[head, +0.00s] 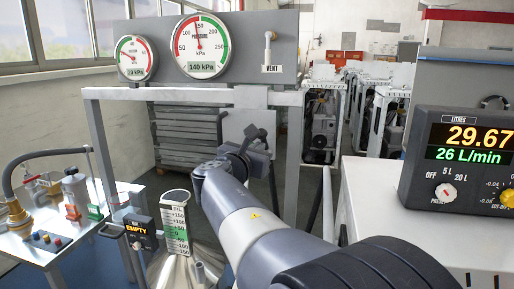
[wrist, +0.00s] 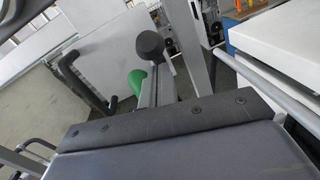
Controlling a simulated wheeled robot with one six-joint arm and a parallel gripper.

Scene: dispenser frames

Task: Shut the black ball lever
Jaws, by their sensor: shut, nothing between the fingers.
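The black ball (wrist: 150,44) of the lever shows in the wrist view, just beyond the narrow grey end of my gripper (wrist: 154,88). In the head view a small dark round knob (head: 262,133) shows at the far end of my arm, probably the same ball. My gripper (head: 254,147) is shut and empty close by it. Whether it touches the ball I cannot tell. The lever's stem and pivot are mostly hidden behind the gripper and arm. A green rounded knob (wrist: 137,79) sits beside the gripper, lower left of the black ball.
A meter display (head: 466,150) at right reads 29.67 litres and 26 L/min. Two pressure gauges (head: 202,47) hang on a grey panel behind. A metal measure with a scale (head: 175,222) stands below left of my arm. A dark bent bar (wrist: 82,83) lies left of the gripper.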

